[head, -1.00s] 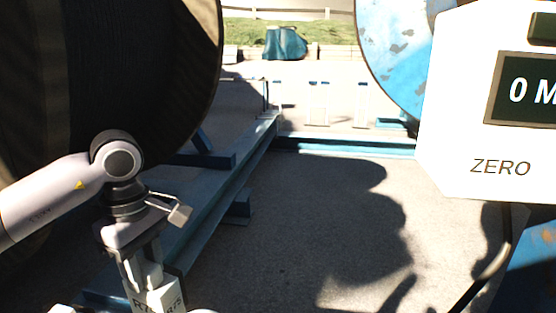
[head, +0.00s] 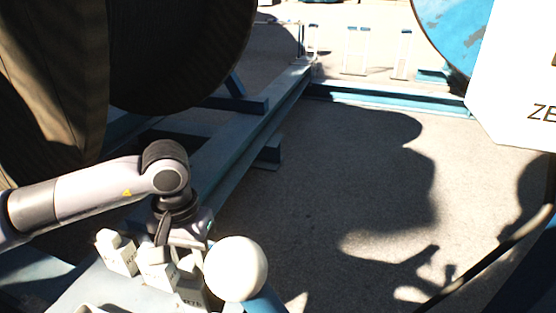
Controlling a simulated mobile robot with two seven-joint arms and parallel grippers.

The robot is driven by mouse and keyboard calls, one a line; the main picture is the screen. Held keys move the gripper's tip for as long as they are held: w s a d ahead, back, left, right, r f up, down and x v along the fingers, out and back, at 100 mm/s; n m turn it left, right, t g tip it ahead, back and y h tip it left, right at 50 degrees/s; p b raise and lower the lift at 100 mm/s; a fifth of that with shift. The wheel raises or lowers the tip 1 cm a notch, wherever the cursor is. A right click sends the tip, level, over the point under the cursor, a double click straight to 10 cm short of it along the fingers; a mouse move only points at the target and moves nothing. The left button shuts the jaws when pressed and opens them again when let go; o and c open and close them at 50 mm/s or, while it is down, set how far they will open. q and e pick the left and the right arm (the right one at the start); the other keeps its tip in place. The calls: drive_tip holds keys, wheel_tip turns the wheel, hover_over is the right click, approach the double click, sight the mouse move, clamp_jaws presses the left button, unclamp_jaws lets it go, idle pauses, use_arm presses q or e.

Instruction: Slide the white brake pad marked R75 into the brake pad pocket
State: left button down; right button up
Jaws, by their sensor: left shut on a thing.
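My left gripper (head: 176,256) comes in from the left and points down among several small white blocks. It is shut on a white brake pad (head: 190,291), whose upper part is partly hidden by the fingers. Dark lettering shows on its face, too small to read surely. Another white block (head: 158,272) is close to its left, and a white block with a knob-like top (head: 120,258) stands further left. I cannot make out the brake pad pocket. My right gripper is not in view.
A white ball knob (head: 236,268) on a blue lever is close to the right of the gripper. A pale tray-like surface (head: 82,290) lies at bottom left. A large dark reel (head: 180,55) and blue frame beams (head: 235,135) stand behind. Open ground lies right.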

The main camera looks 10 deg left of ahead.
use_arm(q)
drive_tip(key=shift+w+r, duration=0.1)
drive_tip(key=shift+w+r+n, duration=0.3)
drive_tip(key=shift+r+n, duration=0.15)
drive_tip(key=shift+n, duration=0.25)
drive_tip(key=w+a+r+n, duration=0.2)
drive_tip(key=w+r+n, duration=0.2)
drive_tip(key=r+n, duration=0.5)
drive_tip(key=shift+r+n+b, duration=0.35)
drive_tip(key=shift+n, duration=2.65)
drive_tip(key=shift+w, duration=0.1)
wheel_tip(320, 180, down, 20)
drive_tip(key=p, duration=0.1)
drive_tip(key=shift+r+p, duration=0.2)
drive_tip(key=shift+p, duration=0.1)
